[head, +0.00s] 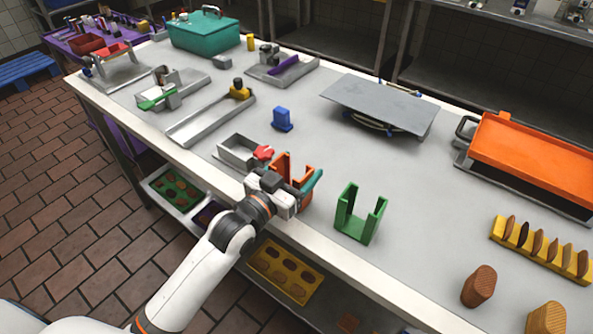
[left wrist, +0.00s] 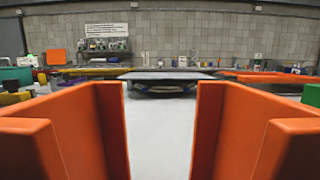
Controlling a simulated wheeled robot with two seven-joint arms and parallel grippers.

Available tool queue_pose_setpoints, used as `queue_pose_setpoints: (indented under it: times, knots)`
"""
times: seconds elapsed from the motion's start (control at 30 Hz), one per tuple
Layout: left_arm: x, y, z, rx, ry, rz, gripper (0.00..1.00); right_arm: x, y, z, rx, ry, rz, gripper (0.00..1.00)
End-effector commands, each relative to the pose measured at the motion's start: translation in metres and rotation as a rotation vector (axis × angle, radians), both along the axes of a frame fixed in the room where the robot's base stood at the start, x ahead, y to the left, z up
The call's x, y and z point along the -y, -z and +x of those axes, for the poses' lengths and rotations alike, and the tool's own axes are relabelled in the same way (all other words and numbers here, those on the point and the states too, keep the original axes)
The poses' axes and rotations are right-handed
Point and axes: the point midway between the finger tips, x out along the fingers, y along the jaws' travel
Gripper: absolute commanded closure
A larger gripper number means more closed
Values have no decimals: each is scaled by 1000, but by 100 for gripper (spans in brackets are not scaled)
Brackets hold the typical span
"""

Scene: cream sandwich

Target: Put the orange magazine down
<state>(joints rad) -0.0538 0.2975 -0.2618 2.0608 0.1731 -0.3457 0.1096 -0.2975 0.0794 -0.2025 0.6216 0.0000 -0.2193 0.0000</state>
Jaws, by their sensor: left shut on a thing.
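The orange magazine (head: 282,166) is at the near edge of the table, in my left gripper (head: 297,186). The gripper is shut on it. It is upright and U-shaped, with two tall walls; part of it is hidden behind the gripper. In the left wrist view the magazine's orange walls (left wrist: 92,125) stand at both sides, with a gap between them. I cannot tell whether its base touches the table. My right gripper is not in view.
A green magazine (head: 360,214) stands to the right on the table (head: 330,160). A metal tray with a red knob (head: 264,152) is just behind left, and a blue block (head: 282,119) is farther back. A grey plate (head: 380,105) and an orange tray (head: 535,150) lie beyond. The middle is clear.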

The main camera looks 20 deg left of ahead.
Motion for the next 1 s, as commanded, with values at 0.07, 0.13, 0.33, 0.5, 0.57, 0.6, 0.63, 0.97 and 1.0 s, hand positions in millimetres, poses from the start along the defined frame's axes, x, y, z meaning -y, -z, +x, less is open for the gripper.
queue_pose_setpoints:
  times: [0.07, 0.13, 0.33, 0.5, 0.57, 0.6, 0.63, 0.97, 1.0]
  knots:
    - [0, 2, 0, 2, 0, -1, 54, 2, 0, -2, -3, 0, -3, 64]
    - [0, 1, 0, 3, 0, -1, 54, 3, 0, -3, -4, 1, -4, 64]
    - [0, 4, 0, 2, 0, -1, 54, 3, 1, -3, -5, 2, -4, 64]
    - [0, 5, 0, 1, 0, 0, 9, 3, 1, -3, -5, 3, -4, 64]
    - [0, 5, 0, 1, 0, 0, 6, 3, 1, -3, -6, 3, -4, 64]
    - [0, 5, 0, 1, 0, 0, 6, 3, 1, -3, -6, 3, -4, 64]
    - [0, 5, 0, 1, 0, 0, 6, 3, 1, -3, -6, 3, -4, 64]
    - [-4, 3, -9, -2, -1, 1, 6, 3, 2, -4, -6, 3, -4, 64]
    - [-6, 4, -15, -2, -1, 2, 6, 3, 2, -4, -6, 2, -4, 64]
